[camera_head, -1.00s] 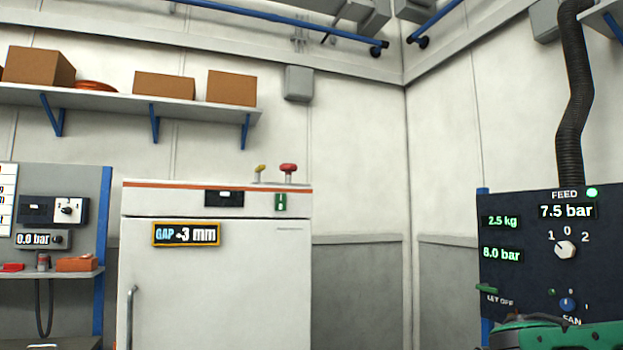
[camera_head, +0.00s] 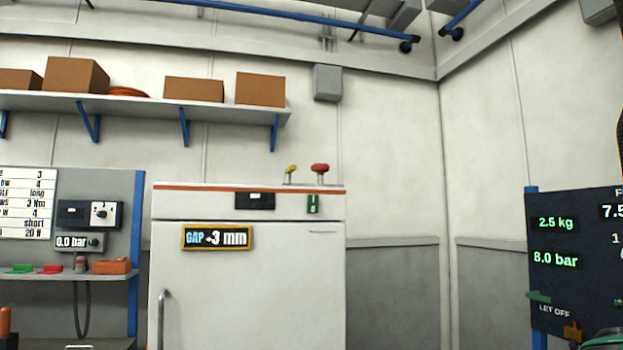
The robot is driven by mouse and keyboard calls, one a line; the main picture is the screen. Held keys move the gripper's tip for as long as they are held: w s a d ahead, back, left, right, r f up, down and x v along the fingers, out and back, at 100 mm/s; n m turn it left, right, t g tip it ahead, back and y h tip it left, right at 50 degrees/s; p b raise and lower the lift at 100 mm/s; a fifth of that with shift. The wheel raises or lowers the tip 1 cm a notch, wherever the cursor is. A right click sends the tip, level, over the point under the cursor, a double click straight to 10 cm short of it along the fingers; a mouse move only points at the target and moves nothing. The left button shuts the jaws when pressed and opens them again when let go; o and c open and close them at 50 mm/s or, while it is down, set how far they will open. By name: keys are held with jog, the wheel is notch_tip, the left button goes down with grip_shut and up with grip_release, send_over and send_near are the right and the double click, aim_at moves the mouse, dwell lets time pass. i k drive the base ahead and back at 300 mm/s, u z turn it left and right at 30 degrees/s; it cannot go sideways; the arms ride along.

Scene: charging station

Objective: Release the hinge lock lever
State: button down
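No part labelled as the hinge lock lever can be made out. A white cabinet (camera_head: 270,285) stands in the middle with a vertical handle (camera_head: 162,318) at its left edge and a sign (camera_head: 217,237) reading GAP -3 mm. A yellow knob (camera_head: 291,170) and a red knob (camera_head: 320,169) stand on stems on its top. A small green switch (camera_head: 313,204) is on its front strip. Its hinges cannot be made out. My gripper is not in view.
A dark panel (camera_head: 570,285) with readouts and a green lever (camera_head: 539,297) above the words LET OFF is at the right. A board (camera_head: 97,190) and small shelf (camera_head: 60,277) stand left. A wall shelf (camera_head: 140,105) holds brown boxes. Bare wall lies between cabinet and panel.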

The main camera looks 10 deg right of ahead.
aim_at(291, 169)
jog(key=i, duration=0.9)
jog(key=u, duration=0.1)
